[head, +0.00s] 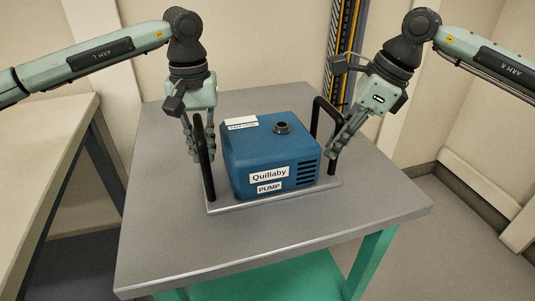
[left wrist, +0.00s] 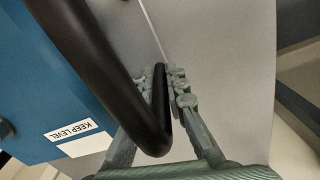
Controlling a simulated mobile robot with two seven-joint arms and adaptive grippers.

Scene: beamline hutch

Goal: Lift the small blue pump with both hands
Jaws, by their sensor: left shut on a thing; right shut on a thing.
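The small blue pump (head: 270,153) sits upright on a grey base plate on the table, with labels reading "Quillaby" and "PUMP". A black handle stands at each side: the left handle (head: 204,160) and the right handle (head: 324,118). My left gripper (head: 196,155) is shut on the left handle. In the left wrist view the handle (left wrist: 92,62) runs between its fingers (left wrist: 166,85), and a "KEEP LEVEL" label shows on the blue side. My right gripper (head: 333,152) is shut on the right handle, its fingers partly covering the handle's lower part.
The grey table (head: 270,250) has bare room in front of the pump and to its right. A pale bench (head: 40,130) stands at the left. A yellow-edged dark upright (head: 347,50) stands behind the table, near the wall.

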